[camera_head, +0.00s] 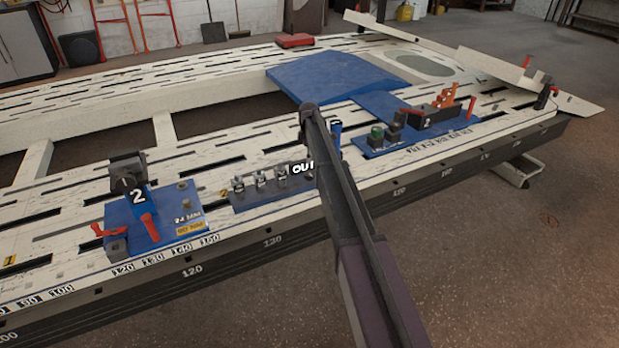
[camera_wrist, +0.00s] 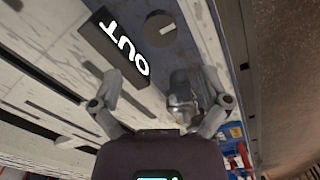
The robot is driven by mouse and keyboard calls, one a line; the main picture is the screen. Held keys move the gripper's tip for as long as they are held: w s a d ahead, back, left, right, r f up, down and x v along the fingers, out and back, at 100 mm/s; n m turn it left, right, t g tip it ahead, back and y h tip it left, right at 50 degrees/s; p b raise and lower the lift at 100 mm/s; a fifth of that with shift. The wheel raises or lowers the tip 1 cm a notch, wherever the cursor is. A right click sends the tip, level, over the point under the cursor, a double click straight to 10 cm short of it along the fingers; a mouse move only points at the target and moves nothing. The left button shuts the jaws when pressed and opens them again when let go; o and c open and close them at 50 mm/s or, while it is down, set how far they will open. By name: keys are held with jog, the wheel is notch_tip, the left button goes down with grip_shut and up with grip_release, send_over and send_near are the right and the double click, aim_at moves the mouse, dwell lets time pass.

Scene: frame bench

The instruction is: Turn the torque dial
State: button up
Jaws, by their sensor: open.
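A round grey dial (camera_wrist: 160,28) with a white pointer mark is on a blue plate at the top of the wrist view. It is next to a dark block with white "OUT" lettering (camera_wrist: 118,48). I take this to be the torque dial. My gripper (camera_wrist: 165,102) is open, its fingers apart below the dial in the picture and not touching it. A grey metallic part (camera_wrist: 182,90) shows by the right finger; I cannot tell whether they touch. In the head view the "OUT" lettering (camera_head: 303,168) shows beside my arm, which hides the dial and the gripper.
A blue strip with several small metal fittings (camera_head: 260,182) lies left of my arm. A blue plate with clamp 2 (camera_head: 137,196) stands further left. Another blue plate with clamps (camera_head: 372,144) is to the right. The slotted white bench (camera_head: 60,215) has bare stretches between them.

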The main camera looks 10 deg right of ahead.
aim_at(309, 173)
jog(key=shift+f+b, duration=3.75)
jog(key=shift+f, duration=0.3)
jog(key=c, duration=1.1)
jog(key=shift+d, duration=0.15)
jog(key=shift+c, duration=0.2)
